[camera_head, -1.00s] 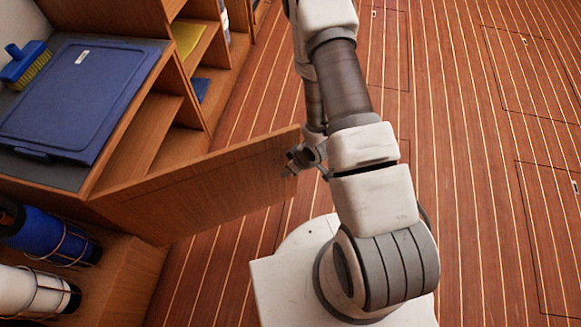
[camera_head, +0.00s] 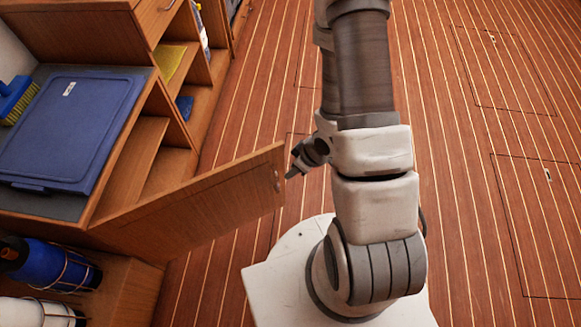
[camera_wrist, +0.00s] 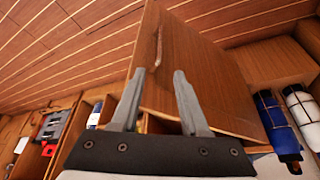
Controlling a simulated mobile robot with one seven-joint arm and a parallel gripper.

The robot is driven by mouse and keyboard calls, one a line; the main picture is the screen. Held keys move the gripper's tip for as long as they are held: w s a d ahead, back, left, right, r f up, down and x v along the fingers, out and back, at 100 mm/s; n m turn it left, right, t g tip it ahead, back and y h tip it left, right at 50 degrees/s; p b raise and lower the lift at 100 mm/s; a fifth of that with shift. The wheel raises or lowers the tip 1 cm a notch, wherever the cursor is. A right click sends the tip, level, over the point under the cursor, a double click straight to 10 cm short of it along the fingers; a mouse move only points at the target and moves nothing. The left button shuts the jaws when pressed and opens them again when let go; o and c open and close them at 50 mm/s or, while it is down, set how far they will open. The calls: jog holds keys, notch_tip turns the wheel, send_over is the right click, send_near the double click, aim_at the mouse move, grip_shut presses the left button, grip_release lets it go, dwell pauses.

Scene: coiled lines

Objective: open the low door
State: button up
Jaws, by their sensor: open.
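The low door (camera_head: 190,205) is a brown wooden panel standing swung out from the low cabinet on the left, with its shelf space uncovered behind it. A small handle (camera_head: 277,181) shows near its free edge. My gripper (camera_head: 291,174) is just right of that free edge, its fingers small and partly hidden by my arm. In the wrist view, my gripper (camera_wrist: 158,74) has its two fingers apart with nothing held between them. The door (camera_wrist: 195,75) fills the space beyond the fingers, and its handle (camera_wrist: 158,47) lies beyond the fingertips. I cannot tell whether a finger touches the door.
A blue lidded box (camera_head: 70,125) and a brush (camera_head: 17,98) lie on the cabinet top. Blue (camera_head: 55,264) and white (camera_head: 35,312) cylinders sit in racks at lower left. The plank floor (camera_head: 450,130) on the right is clear.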

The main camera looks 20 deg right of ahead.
jog(key=shift+r, duration=0.15)
jog(key=shift+d, duration=0.1)
jog(key=c, duration=0.3)
jog(key=w+d, duration=0.1)
jog(key=w, duration=0.1)
jog(key=w+d+f+h, duration=0.1)
jog(key=w, duration=0.1)
jog(key=w+d+g+h, duration=0.1)
jog(key=w, duration=0.1)
jog(key=shift+d+f+m+b, duration=0.1)
jog(key=shift+f+m+b, duration=0.2)
jog(key=shift+f+b, duration=0.05)
grip_shut()
jog(key=w+d+r+m+g+h, duration=0.1)
jog(key=w+m+g+h, duration=0.1)
jog(key=w, duration=0.5)
jog(key=w+a+r+m+g+b, duration=0.1)
jog(key=w+a+r+g, duration=0.15)
jog(key=a+r, duration=0.2)
jog(key=w+a+r+m+g+b, duration=0.1)
jog(key=w+a+r+m, duration=0.1)
jog(key=w+a+r, duration=0.3)
jog(key=s+d+f+b, duration=0.2)
jog(key=s+f+b, duration=0.2)
jog(key=s+f, duration=0.3)
jog(key=shift+s+d+f+y, duration=0.35)
jog(key=shift+s+f+y, duration=0.05)
jog(key=shift+f, duration=0.35)
